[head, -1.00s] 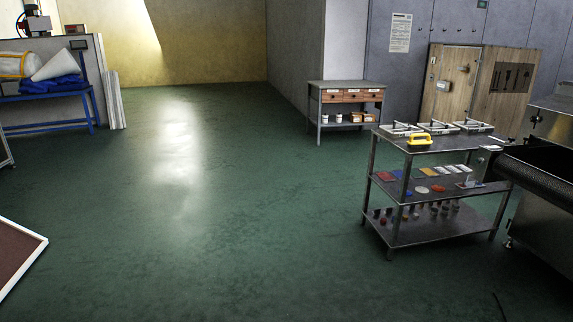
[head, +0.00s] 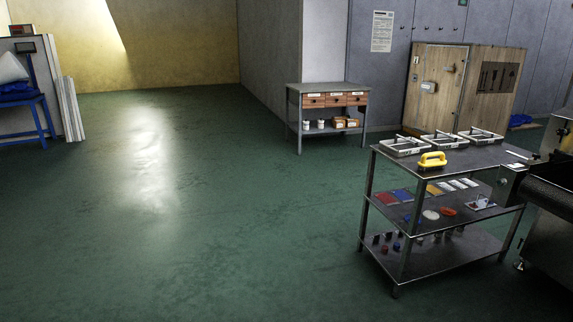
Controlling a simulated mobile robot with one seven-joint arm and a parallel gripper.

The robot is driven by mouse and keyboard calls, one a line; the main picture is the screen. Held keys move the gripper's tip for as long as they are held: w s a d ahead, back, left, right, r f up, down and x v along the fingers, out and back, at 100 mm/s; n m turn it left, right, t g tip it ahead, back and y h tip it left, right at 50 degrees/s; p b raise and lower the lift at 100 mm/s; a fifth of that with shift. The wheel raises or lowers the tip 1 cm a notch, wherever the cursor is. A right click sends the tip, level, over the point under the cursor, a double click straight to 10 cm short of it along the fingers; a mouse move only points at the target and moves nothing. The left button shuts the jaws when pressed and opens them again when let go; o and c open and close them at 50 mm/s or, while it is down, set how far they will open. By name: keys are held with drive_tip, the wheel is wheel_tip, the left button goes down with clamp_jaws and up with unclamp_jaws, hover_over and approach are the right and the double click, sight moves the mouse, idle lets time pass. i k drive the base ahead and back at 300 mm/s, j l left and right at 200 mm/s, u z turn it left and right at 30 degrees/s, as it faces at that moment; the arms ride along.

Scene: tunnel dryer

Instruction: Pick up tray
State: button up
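Three shallow light-grey trays with dark bar handles stand in a row on the top shelf of a metal cart (head: 480,161) at the right. They are the left tray (head: 404,147), the middle tray (head: 441,141) and the right tray (head: 481,135). I cannot tell which one the task means. A yellow handled tool (head: 432,160) stands on the same shelf in front of them. My gripper is not in view.
Coloured flat pieces and small bottles fill the cart's lower shelves. A conveyor machine (head: 565,190) stands close at the cart's right. A drawer table (head: 328,88) and a wooden cabinet (head: 435,88) stand behind. The green floor (head: 200,220) at left and centre is clear.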

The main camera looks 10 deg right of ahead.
sight(479, 137)
drive_tip(key=i+z, duration=0.35)
drive_tip(key=i, duration=0.15)
drive_tip(key=i+j+z, duration=0.1)
drive_tip(key=i+z, duration=0.25)
drive_tip(key=i, duration=0.2)
drive_tip(key=i+l+z, duration=0.1)
drive_tip(key=i+z, duration=0.7)
drive_tip(key=i, duration=0.15)
drive_tip(key=i+l, duration=0.65)
drive_tip(key=i, duration=0.25)
drive_tip(key=i+l, duration=0.15)
drive_tip(key=l, duration=0.15)
drive_tip(key=i+l+u, duration=0.1)
drive_tip(key=l, duration=0.2)
drive_tip(key=i+l, duration=0.15)
drive_tip(key=l, duration=0.15)
drive_tip(key=u, duration=0.8)
drive_tip(key=j+u, duration=0.3)
drive_tip(key=i+j+u, duration=0.1)
drive_tip(key=j+u, duration=0.25)
drive_tip(key=i+j+u, duration=0.15)
drive_tip(key=j, duration=0.3)
drive_tip(key=i+j+u, duration=0.1)
drive_tip(key=i+j, duration=0.3)
